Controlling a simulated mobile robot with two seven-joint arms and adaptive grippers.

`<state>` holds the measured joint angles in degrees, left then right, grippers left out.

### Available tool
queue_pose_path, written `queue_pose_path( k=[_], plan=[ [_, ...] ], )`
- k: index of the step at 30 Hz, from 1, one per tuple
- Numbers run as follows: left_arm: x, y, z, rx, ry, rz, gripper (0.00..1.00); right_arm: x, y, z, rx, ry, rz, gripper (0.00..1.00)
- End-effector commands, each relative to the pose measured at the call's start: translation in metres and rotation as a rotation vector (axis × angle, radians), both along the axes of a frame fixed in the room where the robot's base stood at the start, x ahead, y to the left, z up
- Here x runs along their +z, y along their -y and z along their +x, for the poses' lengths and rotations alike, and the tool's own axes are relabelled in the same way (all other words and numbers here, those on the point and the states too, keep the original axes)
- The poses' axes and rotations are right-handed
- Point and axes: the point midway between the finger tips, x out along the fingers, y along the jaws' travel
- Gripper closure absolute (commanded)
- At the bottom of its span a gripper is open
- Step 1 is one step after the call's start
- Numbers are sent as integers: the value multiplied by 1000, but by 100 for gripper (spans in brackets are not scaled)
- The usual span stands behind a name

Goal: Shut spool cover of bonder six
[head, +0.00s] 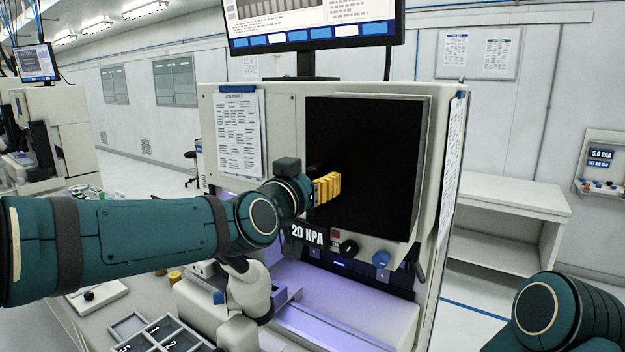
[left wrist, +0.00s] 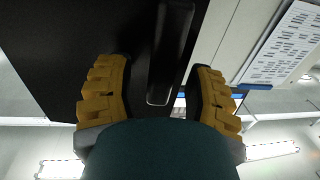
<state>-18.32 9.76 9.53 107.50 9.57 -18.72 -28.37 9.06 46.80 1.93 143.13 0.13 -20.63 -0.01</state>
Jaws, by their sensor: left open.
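The bonder (head: 280,120) stands in the middle of the head view. Its upper front carries a large dark panel in a pale frame, which looks like the spool cover (head: 375,150). I cannot tell how far open it stands. My left gripper (head: 335,187) has yellow fingers and is in front of the panel's left edge. In the left wrist view, the gripper (left wrist: 157,72) is open, with a dark upright bar (left wrist: 172,45), perhaps a handle, between its fingers in the picture. Contact is not clear. The dark panel (left wrist: 60,50) fills the upper left there. My right gripper is out of view.
A monitor (head: 310,25) stands above the bonder. Below the panel are a "20 KPA" display (head: 307,235), a black knob (head: 348,248) and a blue knob (head: 381,259). A compartment tray (head: 150,332) lies at lower left. A white shelf unit (head: 505,215) stands at right.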

Motion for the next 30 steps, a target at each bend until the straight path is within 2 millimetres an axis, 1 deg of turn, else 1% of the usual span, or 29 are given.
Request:
queue_pose_path(
  k=[1,2,3,4,5,14,17,21,23,27,28,29,30],
  plan=[
    [0,0,0,0,0,0,62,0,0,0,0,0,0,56],
    [0,0,0,0,0,0,73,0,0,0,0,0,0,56],
    [0,0,0,0,0,0,87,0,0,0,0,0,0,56],
    [0,0,0,0,0,0,97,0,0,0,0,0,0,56],
    [0,0,0,0,0,0,100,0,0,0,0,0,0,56],
    [0,0,0,0,0,0,100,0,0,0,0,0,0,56],
    [-1,-2,7,1,3,-1,100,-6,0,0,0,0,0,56],
    [-2,-5,23,1,2,-1,100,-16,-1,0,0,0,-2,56],
    [-1,-6,29,1,1,-2,100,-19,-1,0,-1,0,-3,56],
    [0,-6,27,0,0,-1,100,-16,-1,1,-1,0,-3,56],
    [1,-6,27,0,0,-1,73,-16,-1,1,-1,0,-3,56],
    [1,-6,28,0,0,-1,62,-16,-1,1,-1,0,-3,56],
    [1,-6,27,0,0,-1,48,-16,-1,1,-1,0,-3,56]
  ],
)
